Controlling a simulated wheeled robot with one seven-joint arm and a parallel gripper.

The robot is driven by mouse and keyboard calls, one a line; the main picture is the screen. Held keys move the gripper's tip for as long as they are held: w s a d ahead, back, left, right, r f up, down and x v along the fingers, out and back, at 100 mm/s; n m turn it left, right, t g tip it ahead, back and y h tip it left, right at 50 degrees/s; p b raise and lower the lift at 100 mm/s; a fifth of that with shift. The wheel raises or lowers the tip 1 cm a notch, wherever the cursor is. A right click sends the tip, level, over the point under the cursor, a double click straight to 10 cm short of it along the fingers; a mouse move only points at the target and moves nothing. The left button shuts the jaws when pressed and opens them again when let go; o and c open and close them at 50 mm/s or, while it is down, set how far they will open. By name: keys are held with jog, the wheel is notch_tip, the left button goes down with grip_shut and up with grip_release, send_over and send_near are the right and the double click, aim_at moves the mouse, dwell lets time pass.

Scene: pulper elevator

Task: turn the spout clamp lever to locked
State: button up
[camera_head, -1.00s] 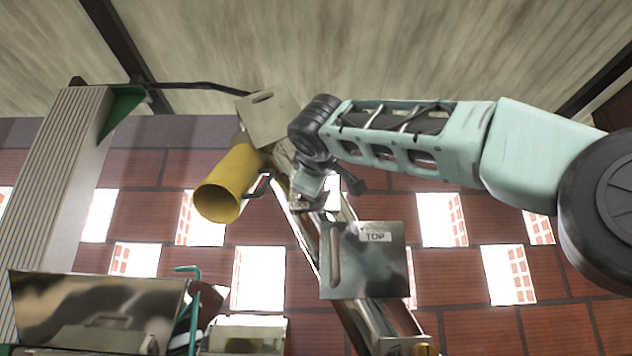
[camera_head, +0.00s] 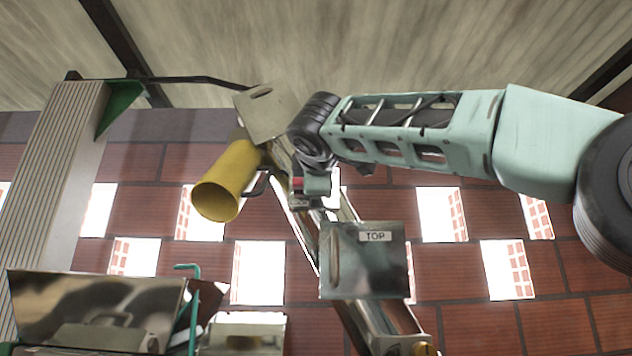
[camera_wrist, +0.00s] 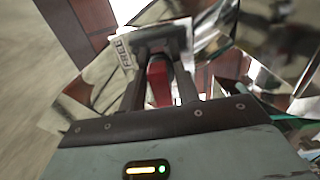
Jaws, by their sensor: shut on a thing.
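The clamp lever shows as a red grip (camera_wrist: 158,82) between my two dark fingers in the wrist view. My gripper (camera_wrist: 160,58) is shut on it. A pale plate with a "FREE" label (camera_wrist: 124,52) lies just left of the fingertips. In the head view a small red patch of the lever (camera_head: 297,183) shows at my gripper (camera_head: 304,194), beside the steel tube. The yellow spout (camera_head: 224,183) points down and left, left of my gripper. The lever's pivot and any "locked" mark are hidden or too small to read.
A slotted steel plate (camera_head: 266,112) sits above the spout. A steel plate marked "TOP" (camera_head: 364,262) is on the tube below my gripper. A ribbed pale column (camera_head: 60,190) and a steel hopper (camera_head: 95,310) stand at the left. Open space lies right of the tube.

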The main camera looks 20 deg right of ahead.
jog(key=o, duration=0.7)
jog(key=b+v, duration=0.6)
jog(key=v, duration=1.1)
jog(key=shift+s+a, duration=0.1)
jog(key=shift+s, duration=0.1)
